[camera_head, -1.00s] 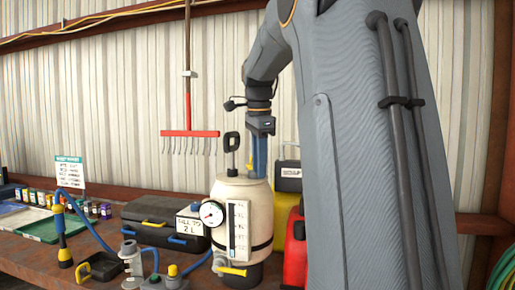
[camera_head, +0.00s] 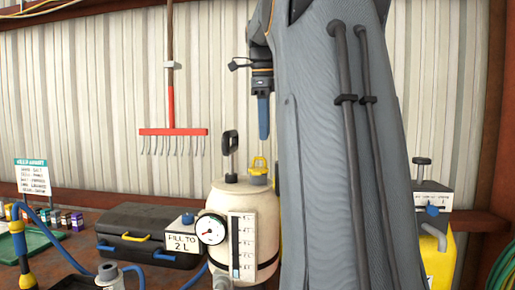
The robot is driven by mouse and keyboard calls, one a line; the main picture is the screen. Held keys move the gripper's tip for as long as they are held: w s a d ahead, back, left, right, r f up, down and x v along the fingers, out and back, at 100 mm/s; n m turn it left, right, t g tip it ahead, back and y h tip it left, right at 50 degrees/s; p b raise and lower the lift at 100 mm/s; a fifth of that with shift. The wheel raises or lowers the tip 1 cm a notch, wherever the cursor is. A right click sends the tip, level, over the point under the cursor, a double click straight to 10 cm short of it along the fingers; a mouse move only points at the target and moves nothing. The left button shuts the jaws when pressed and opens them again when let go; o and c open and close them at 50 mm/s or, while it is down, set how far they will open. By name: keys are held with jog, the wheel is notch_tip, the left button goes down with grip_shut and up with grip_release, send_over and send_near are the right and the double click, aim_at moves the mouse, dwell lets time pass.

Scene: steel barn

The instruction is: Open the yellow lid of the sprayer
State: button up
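The sprayer (camera_head: 245,203) is a cream tank with a round gauge and a white level scale on its front, standing upright on the bench. Its yellow lid (camera_head: 259,165) shows at the top right of the tank as a yellow loop over a cap; I cannot tell if it is loose. A black pump handle (camera_head: 230,143) stands upright left of the lid. My arm hides the area right of the tank.
A yellow container (camera_head: 438,250) stands at the right behind my arm. A red rake (camera_head: 172,131) hangs on the wall. Blue hose crosses the bench.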

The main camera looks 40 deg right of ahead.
jog(key=p, duration=0.1)
send_over(263, 168)
notch_tip(263, 168, down, 6)
jog(key=shift+a+f, duration=0.1)
jog(key=shift+f, duration=0.1)
grip_shut()
dwell(1.3)
